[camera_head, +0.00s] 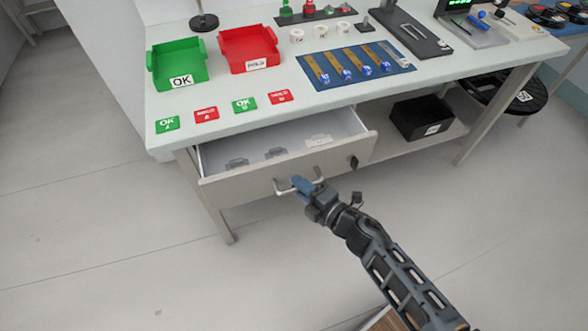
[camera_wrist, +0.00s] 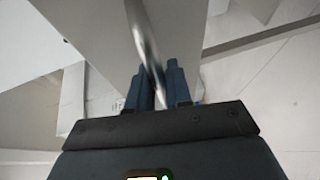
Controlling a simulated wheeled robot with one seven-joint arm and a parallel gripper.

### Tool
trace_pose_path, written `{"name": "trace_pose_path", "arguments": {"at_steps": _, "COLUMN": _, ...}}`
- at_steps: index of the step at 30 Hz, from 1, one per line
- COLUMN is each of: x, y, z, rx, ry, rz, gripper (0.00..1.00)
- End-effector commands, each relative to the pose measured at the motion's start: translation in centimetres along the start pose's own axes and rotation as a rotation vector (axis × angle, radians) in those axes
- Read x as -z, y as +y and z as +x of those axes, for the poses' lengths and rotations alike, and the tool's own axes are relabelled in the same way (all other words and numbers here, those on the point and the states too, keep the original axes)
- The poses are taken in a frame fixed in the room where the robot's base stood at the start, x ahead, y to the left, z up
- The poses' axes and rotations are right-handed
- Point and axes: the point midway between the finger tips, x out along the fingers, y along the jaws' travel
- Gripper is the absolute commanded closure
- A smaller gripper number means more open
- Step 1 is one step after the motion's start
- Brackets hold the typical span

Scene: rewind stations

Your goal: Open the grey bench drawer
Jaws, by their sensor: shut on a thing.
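The grey bench drawer (camera_head: 230,188) under the white bench is pulled out, and its inside shows in the head view. A few small grey and pale items (camera_head: 277,153) lie in it. My gripper (camera_head: 302,186) is at the metal bar handle (camera_head: 284,190) on the drawer front. In the wrist view my gripper (camera_wrist: 159,85) has its two blue fingers on either side of the handle bar (camera_wrist: 142,38), shut on it. A dark knob or lock (camera_head: 353,162) sits at the right of the drawer front.
On the bench top (camera_head: 225,120) stand a green bin (camera_head: 165,66) marked OK, a red bin (camera_head: 235,42) marked HOLD, and a blue mat (camera_head: 385,78) with tools. A black box (camera_head: 420,130) is on the lower shelf. A black round stool (camera_head: 520,95) stands at right.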

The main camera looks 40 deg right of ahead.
Motion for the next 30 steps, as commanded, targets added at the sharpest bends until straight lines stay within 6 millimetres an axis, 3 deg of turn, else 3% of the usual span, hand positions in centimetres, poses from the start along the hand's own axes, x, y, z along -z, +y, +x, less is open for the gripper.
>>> {"name": "trace_pose_path", "arguments": {"at_steps": 6, "x": 2.2, "y": -1.5, "z": -5.3, "rx": 0.003, "ry": 0.001, "rz": 0.001, "gripper": 1.0}}
{"name": "trace_pose_path", "arguments": {"at_steps": 15, "x": 4.2, "y": -2.5, "z": -10.4, "rx": 0.003, "ry": -0.002, "rz": 0.001, "gripper": 1.0}}
{"name": "trace_pose_path", "arguments": {"at_steps": 22, "x": 5.0, "y": -2.8, "z": -12.1, "rx": 0.002, "ry": -0.001, "rz": 0.0, "gripper": 1.0}}
{"name": "trace_pose_path", "arguments": {"at_steps": 30, "x": 5.2, "y": -2.8, "z": -12.4, "rx": 0.001, "ry": -0.001, "rz": 0.0, "gripper": 1.0}}
